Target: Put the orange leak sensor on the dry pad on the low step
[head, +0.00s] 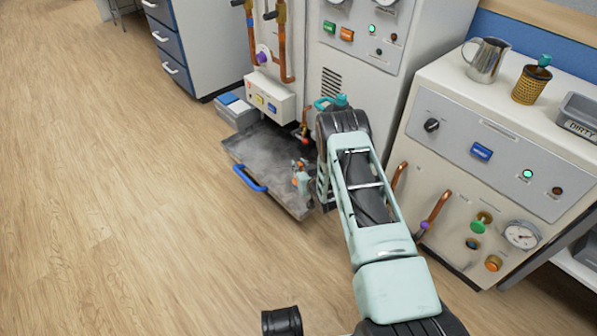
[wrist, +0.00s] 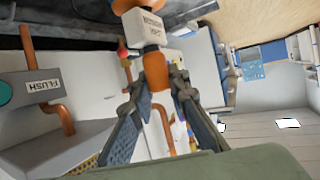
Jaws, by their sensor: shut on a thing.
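The orange leak sensor (wrist: 157,75) is between the two fingers of my gripper (wrist: 161,95) in the wrist view. It has an orange stem, a white labelled block and an orange end. The gripper is shut on it. In the head view the gripper (head: 300,176) is small and partly hidden by my arm, over the right part of the dark tray, with orange showing at its tip. A low grey step (head: 237,120) stands behind the tray at left, with a blue pad (head: 228,98) and a paler pad (head: 239,107) on top. I cannot tell which is the dry pad.
The dark tray (head: 262,160) has a blue handle (head: 249,179) at its front. A red-tipped valve (head: 305,140) and copper pipes stand close behind the gripper. A white control box (head: 268,98) overhangs the tray's back. The wooden floor at left is clear.

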